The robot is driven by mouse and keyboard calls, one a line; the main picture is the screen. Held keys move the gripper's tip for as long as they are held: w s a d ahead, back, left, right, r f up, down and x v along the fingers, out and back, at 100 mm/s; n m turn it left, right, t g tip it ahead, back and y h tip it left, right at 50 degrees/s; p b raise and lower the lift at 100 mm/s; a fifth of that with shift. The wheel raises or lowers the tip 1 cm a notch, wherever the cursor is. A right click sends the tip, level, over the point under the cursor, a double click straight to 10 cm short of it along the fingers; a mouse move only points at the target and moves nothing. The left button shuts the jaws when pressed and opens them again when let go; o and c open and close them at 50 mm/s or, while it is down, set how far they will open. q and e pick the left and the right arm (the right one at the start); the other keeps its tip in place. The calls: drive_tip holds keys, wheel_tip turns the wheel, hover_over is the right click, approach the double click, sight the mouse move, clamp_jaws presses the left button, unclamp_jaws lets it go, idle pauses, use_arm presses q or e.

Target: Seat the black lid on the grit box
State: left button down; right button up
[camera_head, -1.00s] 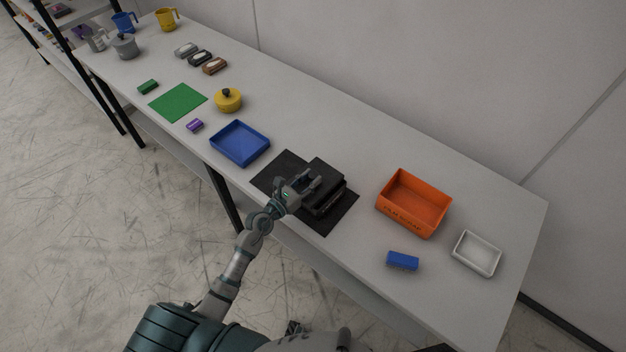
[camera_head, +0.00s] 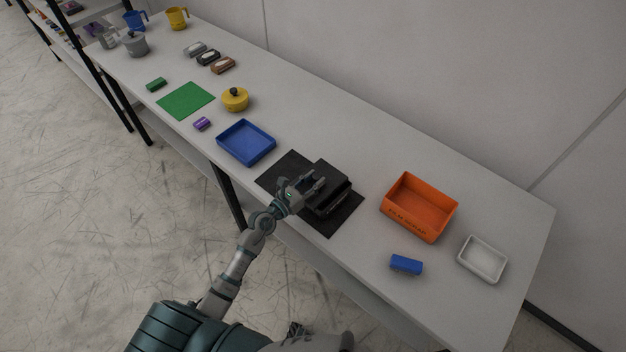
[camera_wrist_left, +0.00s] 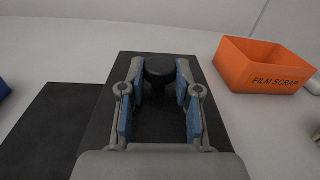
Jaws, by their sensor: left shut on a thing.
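The black lid (camera_head: 331,172) is a dark slab at the dark grit box (camera_head: 336,208), which stands on a black mat (camera_head: 283,171). Pale lettering shows on the box's near side. My left gripper (camera_head: 316,184) reaches in from the left over the box. In the left wrist view its two blue-padded fingers are shut on the lid's round black knob (camera_wrist_left: 159,69). The lid's flat top (camera_wrist_left: 160,121) shows below the knob. Black on black hides the seam, so I cannot tell whether the lid is seated or a little above the rim. My right gripper is not in view.
An orange bin (camera_head: 419,209) marked FILM SCRAP stands right of the mat, with a blue block (camera_head: 406,265) and a white tray (camera_head: 482,260) nearby. A blue tray (camera_head: 246,143) lies left of the mat. The bench behind the box is clear.

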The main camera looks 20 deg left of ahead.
use_arm(q)
drive_tip(key=shift+d, duration=0.5)
drive_tip(key=shift+d+f, duration=0.15)
drive_tip(key=shift+d, duration=0.2)
drive_tip(key=c, duration=0.9)
unclamp_jaws()
drive_tip(key=shift+o, duration=0.9)
drive_tip(key=shift+a, duration=0.55)
drive_tip(key=shift+s+a+f, duration=0.1)
drive_tip(key=shift+s+a, duration=0.1)
drive_tip(key=shift+s, duration=0.05)
drive_tip(key=v, duration=1.1)
drive_tip(key=shift+s+a, duration=0.2)
drive_tip(key=shift+s, duration=0.05)
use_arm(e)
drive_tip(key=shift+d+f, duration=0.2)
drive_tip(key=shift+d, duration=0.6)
